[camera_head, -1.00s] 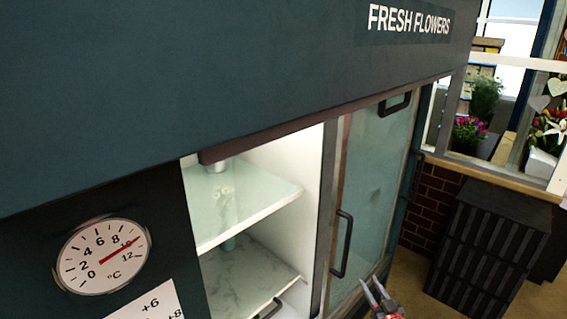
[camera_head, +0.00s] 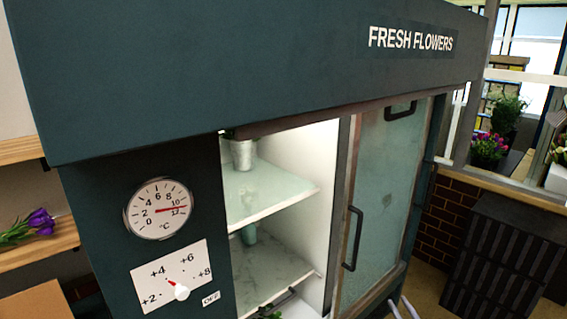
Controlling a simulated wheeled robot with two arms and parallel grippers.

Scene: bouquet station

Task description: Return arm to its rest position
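My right gripper (camera_head: 401,306) shows only as two pale finger tips at the bottom edge, in front of the lower part of the glass door. The tips stand apart with nothing seen between them. The rest of that arm is below the picture. My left gripper is not in view. The dark green flower cooler (camera_head: 230,75) fills the middle, with its left opening uncovered and a glass door (camera_head: 385,190) on the right.
Inside the cooler, a metal bucket (camera_head: 242,154) stands on the upper glass shelf (camera_head: 265,193). A dial thermometer (camera_head: 157,209) and a temperature knob (camera_head: 181,292) are on the front. A dark slatted crate (camera_head: 500,255) stands at right. Purple flowers (camera_head: 38,220) lie on a left shelf.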

